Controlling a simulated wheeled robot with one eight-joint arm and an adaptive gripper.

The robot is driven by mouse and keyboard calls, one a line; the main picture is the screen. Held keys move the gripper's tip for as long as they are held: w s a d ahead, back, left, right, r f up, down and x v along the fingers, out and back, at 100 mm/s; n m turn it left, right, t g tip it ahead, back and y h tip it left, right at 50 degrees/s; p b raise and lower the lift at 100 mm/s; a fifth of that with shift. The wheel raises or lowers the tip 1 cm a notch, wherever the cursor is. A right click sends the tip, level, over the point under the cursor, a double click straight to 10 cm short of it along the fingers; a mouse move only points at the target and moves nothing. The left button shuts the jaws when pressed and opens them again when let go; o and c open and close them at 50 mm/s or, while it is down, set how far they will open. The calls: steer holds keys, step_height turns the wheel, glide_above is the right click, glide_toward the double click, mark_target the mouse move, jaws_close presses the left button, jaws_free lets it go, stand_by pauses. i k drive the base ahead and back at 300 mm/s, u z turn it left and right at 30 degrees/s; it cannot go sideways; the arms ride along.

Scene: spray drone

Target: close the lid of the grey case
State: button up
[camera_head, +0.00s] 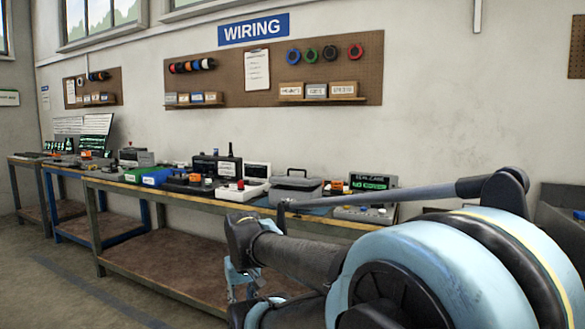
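A grey case (295,190) with a handle on top stands on the long workbench (212,203), right of the middle of the view. Its lid looks low over the body, but the case is too small to tell whether the lid is fully down. My arm fills the lower right. My gripper (238,283) hangs at the arm's far end, below and left of the case in the picture and apart from it. Its fingers are small and partly hidden by my arm, so their opening cannot be told.
Floor (60,285) is clear at the lower left.

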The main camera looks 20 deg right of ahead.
mark_target(305, 181)
steer(key=i, duration=0.9)
